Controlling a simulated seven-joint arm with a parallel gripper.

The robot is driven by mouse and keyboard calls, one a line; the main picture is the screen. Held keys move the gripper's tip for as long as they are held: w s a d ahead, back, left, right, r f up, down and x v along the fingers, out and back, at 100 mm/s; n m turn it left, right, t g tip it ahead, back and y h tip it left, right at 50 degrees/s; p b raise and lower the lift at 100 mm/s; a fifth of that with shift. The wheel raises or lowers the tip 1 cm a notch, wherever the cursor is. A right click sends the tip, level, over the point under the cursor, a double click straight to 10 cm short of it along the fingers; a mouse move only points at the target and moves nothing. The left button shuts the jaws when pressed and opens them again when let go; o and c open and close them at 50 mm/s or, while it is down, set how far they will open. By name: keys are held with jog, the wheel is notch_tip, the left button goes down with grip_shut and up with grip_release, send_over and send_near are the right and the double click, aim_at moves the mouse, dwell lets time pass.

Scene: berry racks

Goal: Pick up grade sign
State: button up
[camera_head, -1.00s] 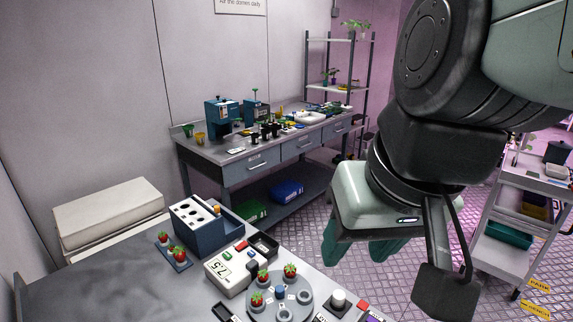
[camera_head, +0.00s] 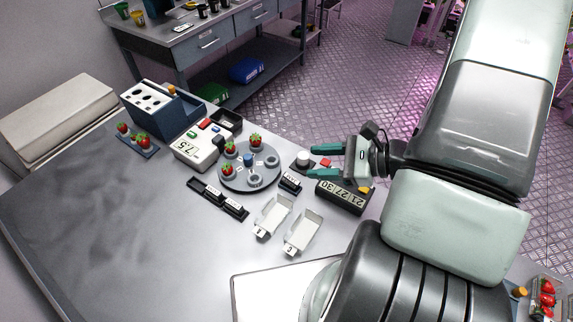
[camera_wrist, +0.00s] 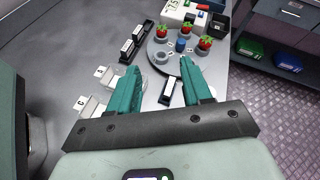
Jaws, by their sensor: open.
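A small dark block with a white label (camera_head: 290,182), probably a grade sign, stands on the table beside the round grey turntable (camera_head: 235,180). In the wrist view this sign (camera_wrist: 170,93) lies between my two green fingers, beyond them along the view; its lettering is too small to read. A dark holder (camera_head: 218,198) with similar white labels lies left of the trays. My gripper (camera_head: 316,164) is open and empty, above the right side of the table near the turntable; it also shows in the wrist view (camera_wrist: 160,68).
Two white trays marked with letters (camera_head: 272,215) (camera_head: 303,233) lie in front. A display reading 21:27:30 (camera_head: 342,197), a white knob (camera_head: 303,160) and a scale (camera_head: 197,148) stand close by. Strawberries (camera_head: 254,140) sit on the turntable. The left table area is clear.

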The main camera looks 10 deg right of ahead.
aim_at(294, 180)
jog(key=d+f+m+t, duration=0.1)
jog(key=f+m, duration=0.1)
jog(key=f, duration=0.1)
jog(key=s+d+f+m+t+h, duration=0.1)
jog(key=f+m, duration=0.1)
jog(key=f, duration=0.1)
jog(key=s+d+f+m+t+h, duration=0.1)
jog(key=f+m, duration=0.1)
jog(key=f, duration=0.1)
jog(key=shift+s+d, duration=0.1)
jog(key=shift+s, duration=0.15)
jog(key=shift+w+f, duration=0.15)
jog(key=shift+f, duration=0.05)
jog(key=x, duration=0.4)
jog(key=shift+w+a+f, duration=0.15)
jog(key=shift+w+a, duration=0.05)
jog(key=shift+a, duration=0.1)
jog(key=x, duration=0.5)
jog(key=shift+w+a, duration=0.15)
jog(key=shift+w, duration=0.25)
jog(key=shift+c, duration=0.2)
grip_shut()
